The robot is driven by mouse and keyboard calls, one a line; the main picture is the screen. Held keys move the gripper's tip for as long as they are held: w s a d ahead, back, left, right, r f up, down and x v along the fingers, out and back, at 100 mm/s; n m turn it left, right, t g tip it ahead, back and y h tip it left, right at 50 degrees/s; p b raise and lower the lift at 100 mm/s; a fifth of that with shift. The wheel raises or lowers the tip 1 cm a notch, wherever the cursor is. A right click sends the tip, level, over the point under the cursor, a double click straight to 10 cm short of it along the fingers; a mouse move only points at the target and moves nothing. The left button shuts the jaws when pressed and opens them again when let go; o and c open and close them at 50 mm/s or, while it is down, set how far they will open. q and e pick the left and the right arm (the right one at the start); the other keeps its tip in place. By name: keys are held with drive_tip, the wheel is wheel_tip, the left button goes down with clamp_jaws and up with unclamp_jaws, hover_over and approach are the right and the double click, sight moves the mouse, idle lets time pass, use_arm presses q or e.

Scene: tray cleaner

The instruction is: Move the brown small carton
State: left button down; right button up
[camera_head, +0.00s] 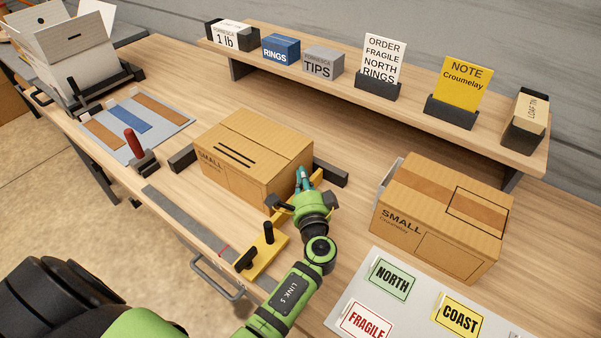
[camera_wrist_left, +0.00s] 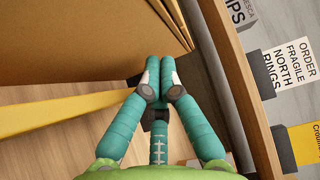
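A brown small carton (camera_head: 225,172), marked SMALL, sits closed in the middle of the bench with two dark slots or lines on its top. A second brown carton (camera_head: 400,222), marked SMALL with a tape strip, stands to its right. My left gripper (camera_head: 302,178) is at the right side of the middle carton. In the left wrist view my teal fingers (camera_wrist_left: 160,82) are drawn together at the tips with nothing seen between them, close to a brown carton wall (camera_wrist_left: 70,50). Whether they touch it I cannot tell. My right gripper is not in view.
A yellow fixture with black knobs (camera_head: 262,255) lies in front of the middle carton. Dark guide blocks (camera_head: 330,173) flank it. A raised shelf (camera_head: 400,105) holds boxes and signs behind. A label sheet (camera_head: 405,300) lies front right, a red-handled tool (camera_head: 133,143) left.

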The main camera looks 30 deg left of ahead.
sight(255, 160)
use_arm(q)
drive_tip(key=shift+w+a+b, duration=0.2)
drive_tip(key=shift+a+b, duration=0.15)
drive_tip(key=shift+a, duration=1.25)
drive_tip(key=shift+w+a+b, duration=0.2)
drive_tip(key=shift+a+b, duration=0.1)
drive_tip(key=shift+a, duration=1.3)
drive_tip(key=shift+d, duration=0.15)
